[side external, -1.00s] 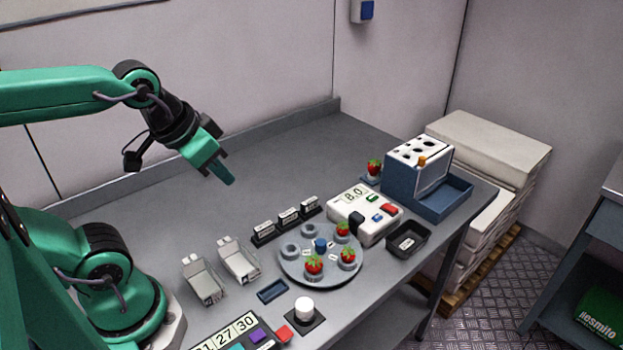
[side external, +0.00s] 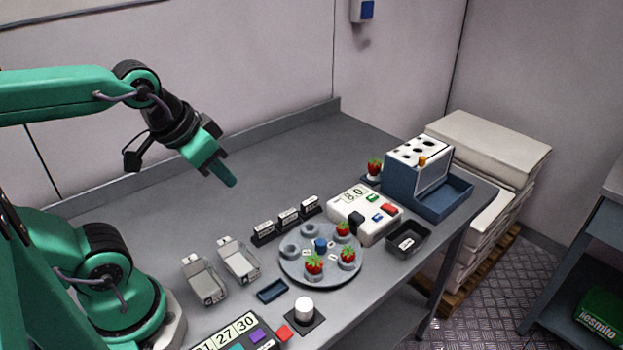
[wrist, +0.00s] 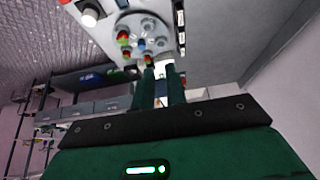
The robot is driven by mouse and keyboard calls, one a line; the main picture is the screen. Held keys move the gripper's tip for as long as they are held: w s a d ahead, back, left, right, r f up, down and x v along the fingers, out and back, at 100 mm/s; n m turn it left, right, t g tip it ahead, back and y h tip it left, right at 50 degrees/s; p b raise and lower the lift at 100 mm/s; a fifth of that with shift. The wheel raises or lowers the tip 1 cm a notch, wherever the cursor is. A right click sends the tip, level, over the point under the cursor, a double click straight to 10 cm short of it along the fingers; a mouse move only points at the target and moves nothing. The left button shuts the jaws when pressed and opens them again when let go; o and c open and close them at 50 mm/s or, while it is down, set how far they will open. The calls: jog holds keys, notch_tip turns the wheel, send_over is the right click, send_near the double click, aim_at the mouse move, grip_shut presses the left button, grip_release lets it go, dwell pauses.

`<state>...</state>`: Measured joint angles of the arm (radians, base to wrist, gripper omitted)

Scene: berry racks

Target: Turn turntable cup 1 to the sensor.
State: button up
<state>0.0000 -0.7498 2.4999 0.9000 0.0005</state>
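The round grey turntable (side external: 331,281) lies on the bench with a blue knob (side external: 320,245) at its middle. Strawberries stand in three cups: front (side external: 314,265), right (side external: 347,256) and back right (side external: 343,229). Two cups, at left (side external: 289,252) and back left (side external: 309,231), look empty. Small labels by the cups are too small to read. A white device with a display (side external: 362,214) stands just behind and right of the turntable; I cannot tell if it is the sensor. My gripper (side external: 228,179) hangs high above the bench, left of the turntable, with a gap between its fingers (wrist: 161,88), empty.
Three labelled black blocks (side external: 288,217) stand behind the turntable. Two clear-grey holders (side external: 221,270) stand left of it. A white knob (side external: 304,308) and a small blue tray (side external: 272,290) sit in front. A dark tray (side external: 408,238) and blue-white rack (side external: 417,163) are right.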

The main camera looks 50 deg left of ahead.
jog(key=o, duration=0.6)
jog(key=shift+w, duration=0.2)
jog(key=m+g, duration=0.5)
jog(key=m, duration=0.9)
send_over(321, 242)
jog(key=f, duration=1.3)
jog(key=shift+s+a+f, duration=0.15)
jog(key=shift+s+a, duration=0.05)
jog(key=shift+s, duration=0.05)
jog(key=shift+w+d+f+g, duration=0.2)
jog(key=shift+w+f+g, duration=0.1)
jog(key=shift+f, duration=0.3)
jog(key=shift+f, duration=0.15)
jog(key=shift+f, duration=3.75)
grip_shut()
